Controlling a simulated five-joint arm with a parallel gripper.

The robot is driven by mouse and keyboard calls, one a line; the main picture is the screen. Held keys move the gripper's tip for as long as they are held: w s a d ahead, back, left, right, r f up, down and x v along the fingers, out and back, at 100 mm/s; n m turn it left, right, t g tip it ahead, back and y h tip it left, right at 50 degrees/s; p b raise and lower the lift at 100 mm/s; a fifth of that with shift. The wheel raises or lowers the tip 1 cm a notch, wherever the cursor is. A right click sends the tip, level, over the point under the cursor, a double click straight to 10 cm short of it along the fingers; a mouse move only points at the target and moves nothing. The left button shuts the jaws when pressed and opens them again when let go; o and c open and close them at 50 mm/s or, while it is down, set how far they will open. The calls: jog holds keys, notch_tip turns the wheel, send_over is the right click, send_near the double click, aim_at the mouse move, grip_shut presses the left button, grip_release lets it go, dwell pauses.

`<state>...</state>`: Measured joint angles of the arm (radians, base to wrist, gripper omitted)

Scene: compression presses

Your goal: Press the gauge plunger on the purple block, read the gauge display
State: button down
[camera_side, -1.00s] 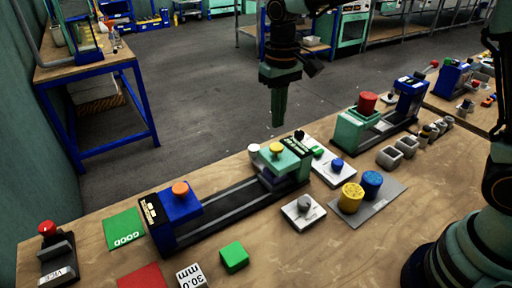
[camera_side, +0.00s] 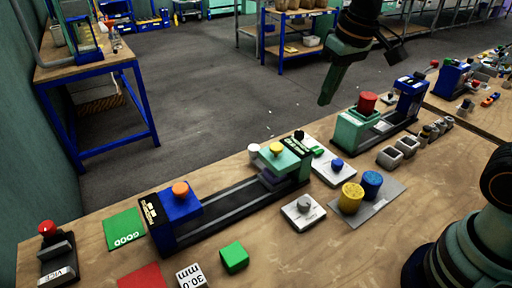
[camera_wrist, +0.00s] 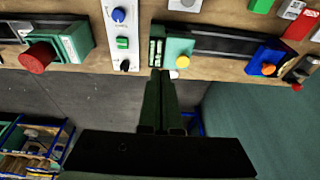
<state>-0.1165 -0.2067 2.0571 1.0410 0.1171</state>
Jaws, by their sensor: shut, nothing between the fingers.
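A dark purple block, only partly visible, sits under the teal gauge head (camera_side: 284,160) at the right end of a long dark rail. A yellow plunger (camera_side: 277,148) stands up on this head. It also shows in the wrist view (camera_wrist: 183,61). A dark display with green marks (camera_side: 297,146) is beside the head; its reading is too small to make out. My gripper (camera_side: 324,102) is shut and empty, tilted in the air above and behind the bench, up and right of the plunger. In the wrist view its fingers (camera_wrist: 161,73) point toward the teal head.
A blue block with an orange knob (camera_side: 180,189) is at the rail's left end. A green press with a red knob (camera_side: 367,102) stands to the right. Yellow and blue cylinders (camera_side: 351,198) stand on a grey plate in front. The air around my gripper is clear.

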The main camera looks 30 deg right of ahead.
jog(key=s+d+t, duration=0.2)
jog(key=s+d, duration=0.2)
jog(key=s, duration=0.3)
jog(key=shift+s+f+t, duration=0.15)
jog(key=shift+f+t, duration=0.05)
jog(key=shift+t, duration=0.2)
